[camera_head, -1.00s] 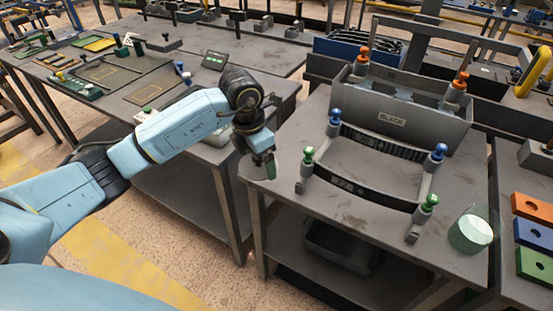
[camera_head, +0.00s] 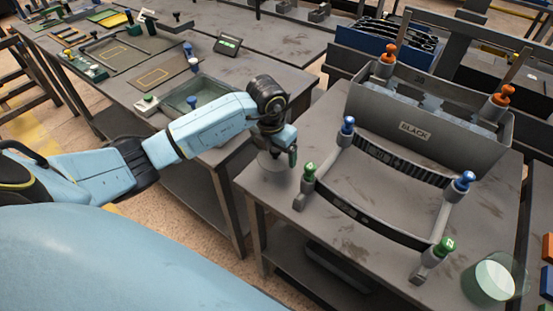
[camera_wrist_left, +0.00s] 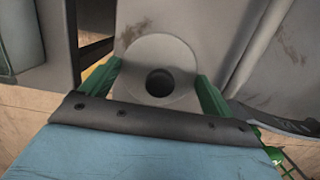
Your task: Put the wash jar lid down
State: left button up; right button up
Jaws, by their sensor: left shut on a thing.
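The wash jar lid (camera_head: 271,166) is a pale grey disc with a dark round knob. It also shows in the left wrist view (camera_wrist_left: 160,56). The wash jar (camera_head: 490,281), clear with pale green contents, stands open at the table's near right corner. My right gripper is not in view.
The spring rack (camera_head: 365,207), with green and blue knobs, stands close right of the gripper. A grey bin marked BLACK (camera_head: 420,130) with orange-knobbed posts is behind it. Another table (camera_head: 290,75) with trays is at the left. Bare tabletop (camera_head: 262,190) surrounds the lid.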

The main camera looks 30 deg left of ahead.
aim_at(276, 158)
pick_arm(q)
notch_tip(276, 158, down, 3)
jog(key=shift+f, duration=0.1)
jog(key=shift+w+f, duration=0.1)
jog(key=shift+f, duration=0.25)
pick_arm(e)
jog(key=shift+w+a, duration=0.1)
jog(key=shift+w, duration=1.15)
pick_arm(q)
jog(key=shift+f, duration=0.15)
jog(key=o, duration=0.7)
jog(key=shift+o, duration=0.5)
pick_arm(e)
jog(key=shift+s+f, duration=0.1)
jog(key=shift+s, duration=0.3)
